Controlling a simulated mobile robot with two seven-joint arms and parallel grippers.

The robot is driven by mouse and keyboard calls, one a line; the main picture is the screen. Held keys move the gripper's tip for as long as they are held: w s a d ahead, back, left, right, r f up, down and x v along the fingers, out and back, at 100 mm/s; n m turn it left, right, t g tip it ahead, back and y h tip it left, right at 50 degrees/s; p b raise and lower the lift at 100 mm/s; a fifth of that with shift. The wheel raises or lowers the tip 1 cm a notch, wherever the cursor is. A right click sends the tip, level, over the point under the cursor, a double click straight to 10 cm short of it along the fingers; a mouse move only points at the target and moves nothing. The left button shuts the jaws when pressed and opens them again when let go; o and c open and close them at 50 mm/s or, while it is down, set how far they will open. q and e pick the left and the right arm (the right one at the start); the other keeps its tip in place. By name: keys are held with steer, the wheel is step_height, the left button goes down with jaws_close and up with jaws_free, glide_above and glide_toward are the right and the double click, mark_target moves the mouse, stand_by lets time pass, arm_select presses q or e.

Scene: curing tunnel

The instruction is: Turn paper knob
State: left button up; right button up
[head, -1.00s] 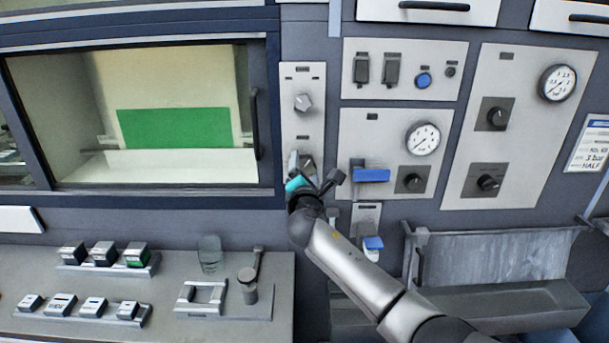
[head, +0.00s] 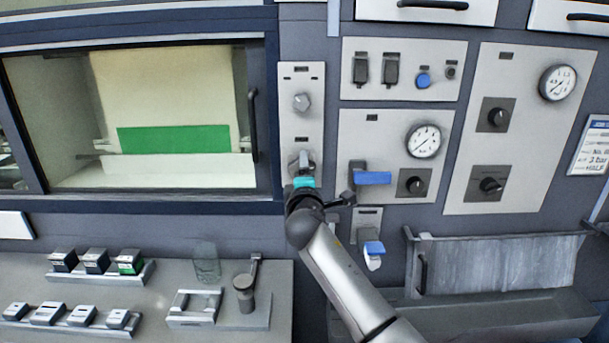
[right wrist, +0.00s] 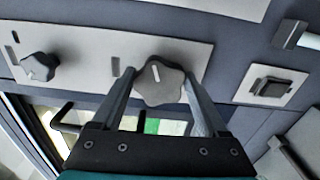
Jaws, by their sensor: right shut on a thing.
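A narrow light panel (head: 287,120) right of the window carries two lobed grey knobs, an upper knob (head: 302,102) and a lower knob. My right gripper (head: 301,168) is at the lower knob and hides most of it in the head view. In the right wrist view the lower knob (right wrist: 160,83) sits between the two fingers of my right gripper (right wrist: 160,95), which is shut on it. The white line on this knob is slightly tilted. The upper knob (right wrist: 40,66) shows at the left there. The knob labels are too small to read. My left gripper is not in view.
A blue-handled lever (head: 373,178) and a small dark knob (head: 414,183) are close right of my right gripper. The window (head: 170,110) shows a green strip (head: 173,139) inside. Below are a glass (head: 206,262) and racks of small blocks (head: 95,273).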

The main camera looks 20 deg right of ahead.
stand_by(0.4)
steer(key=o, duration=1.3)
steer(key=shift+c, duration=0.2)
steer(key=v, duration=1.5)
steer(key=shift+s+a, duration=0.1)
steer(key=shift+s, duration=0.05)
